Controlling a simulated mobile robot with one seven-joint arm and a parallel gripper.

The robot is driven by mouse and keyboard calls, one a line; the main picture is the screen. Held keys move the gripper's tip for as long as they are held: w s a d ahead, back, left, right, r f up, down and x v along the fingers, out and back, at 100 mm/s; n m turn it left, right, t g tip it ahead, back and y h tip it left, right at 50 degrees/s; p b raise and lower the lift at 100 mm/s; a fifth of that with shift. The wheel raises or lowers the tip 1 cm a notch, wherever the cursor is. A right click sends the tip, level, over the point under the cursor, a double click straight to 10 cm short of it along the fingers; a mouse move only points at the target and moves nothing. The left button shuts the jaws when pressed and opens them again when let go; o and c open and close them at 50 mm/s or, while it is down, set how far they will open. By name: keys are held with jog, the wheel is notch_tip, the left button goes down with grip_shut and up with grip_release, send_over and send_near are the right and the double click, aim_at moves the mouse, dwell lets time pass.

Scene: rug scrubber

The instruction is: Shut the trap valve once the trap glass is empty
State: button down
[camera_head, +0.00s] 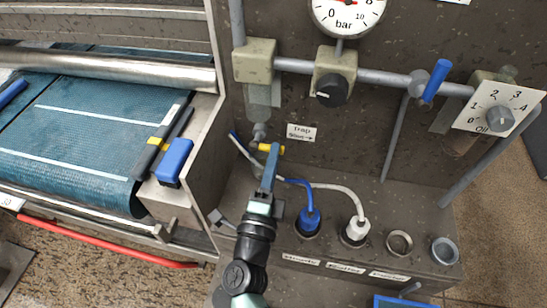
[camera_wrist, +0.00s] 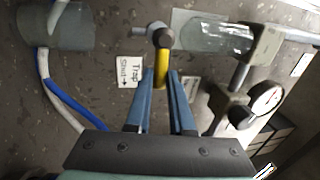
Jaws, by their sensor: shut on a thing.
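The trap valve (camera_head: 259,133) sits under the trap glass (camera_head: 263,96), below the left end of the grey pipe. Its yellow lever (camera_head: 268,148) points right, the same way as the arrow on the "Trap Shut" label (camera_head: 300,132). My gripper (camera_head: 274,150) is at the lever. In the wrist view its blue fingers (camera_wrist: 160,78) are shut on the yellow lever (camera_wrist: 162,62). The trap glass (camera_wrist: 212,30) looks clear there, with pale highlights; I see no certain liquid. The fingers hide part of the lever.
A pressure gauge (camera_head: 346,14), black knob (camera_head: 332,90), blue-handled valve (camera_head: 436,80) and oil dial (camera_head: 499,119) line the upper panel. Blue (camera_head: 309,220) and white (camera_head: 355,231) plugs with cables stand close right of my arm. A rug (camera_head: 90,130) lies on rollers at left.

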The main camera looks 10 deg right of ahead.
jog(key=shift+f, duration=0.15)
dwell(0.3)
jog(key=c, duration=0.8)
grip_release()
jog(key=shift+s, duration=0.1)
jog(key=b+v, duration=0.2)
jog(key=v, duration=1)
jog(key=shift+s+a, duration=0.2)
jog(key=shift+s, duration=0.15)
jog(key=b+v, duration=0.1)
jog(key=v, duration=0.8)
jog(key=shift+b, duration=0.4)
jog(key=shift+f, duration=0.1)
